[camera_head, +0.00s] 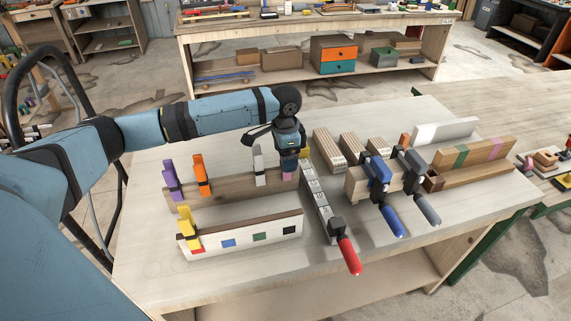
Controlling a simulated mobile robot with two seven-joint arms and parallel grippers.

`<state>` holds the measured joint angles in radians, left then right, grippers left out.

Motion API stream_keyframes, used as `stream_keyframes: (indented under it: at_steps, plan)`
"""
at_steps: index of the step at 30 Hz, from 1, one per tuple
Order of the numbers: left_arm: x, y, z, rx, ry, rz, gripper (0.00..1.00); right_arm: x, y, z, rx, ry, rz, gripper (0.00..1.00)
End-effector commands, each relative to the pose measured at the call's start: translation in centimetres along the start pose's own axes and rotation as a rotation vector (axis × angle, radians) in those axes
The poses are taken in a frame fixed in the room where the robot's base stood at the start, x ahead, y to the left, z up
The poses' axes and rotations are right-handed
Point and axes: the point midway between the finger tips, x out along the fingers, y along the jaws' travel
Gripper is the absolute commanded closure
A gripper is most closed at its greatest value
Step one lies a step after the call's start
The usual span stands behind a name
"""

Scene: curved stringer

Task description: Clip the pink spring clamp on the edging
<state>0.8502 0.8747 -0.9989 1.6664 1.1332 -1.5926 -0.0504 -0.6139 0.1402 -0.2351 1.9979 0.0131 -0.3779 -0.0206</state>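My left gripper (289,160) points down at the right end of a brown wooden rail (230,190). A small pink piece (288,176) shows directly below it, most likely the pink spring clamp; the gripper hides the rest. I cannot tell whether the fingers are open or shut on it. Purple (171,181), orange (201,176) and grey-white (259,166) clamps stand on the same rail. In front lies a white strip with a brown top edge (245,235), apparently the edging, bearing blue, green and black squares. A yellow clamp (187,228) sits on its left end, by a red patch. My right gripper is not in view.
A long metal bar clamp with a red handle (349,256) lies right of the strip. Blue-handled (391,220) and grey-handled (424,208) clamps grip wooden blocks further right. Bare tabletop (150,270) lies left and in front of the strip.

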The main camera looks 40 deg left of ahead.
Motion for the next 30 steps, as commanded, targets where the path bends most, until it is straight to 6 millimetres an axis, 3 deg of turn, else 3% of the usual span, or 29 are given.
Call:
stream_keyframes:
  at_steps: [6,14,15,23,30]
  plan:
    - [0.1,0.0,0.0,0.000,0.001,0.000,0.19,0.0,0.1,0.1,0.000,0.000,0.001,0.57]
    - [0.1,0.0,0.0,0.001,0.000,0.000,0.79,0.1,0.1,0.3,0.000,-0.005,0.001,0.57]
    - [0.1,0.0,0.0,0.001,0.001,0.000,0.81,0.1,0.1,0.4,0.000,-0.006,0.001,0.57]
    - [-0.1,0.0,0.0,0.000,0.001,0.000,0.81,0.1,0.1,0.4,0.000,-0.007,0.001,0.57]
    - [-2.2,0.0,-0.1,0.001,0.003,0.000,0.81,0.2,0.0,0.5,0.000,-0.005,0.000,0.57]
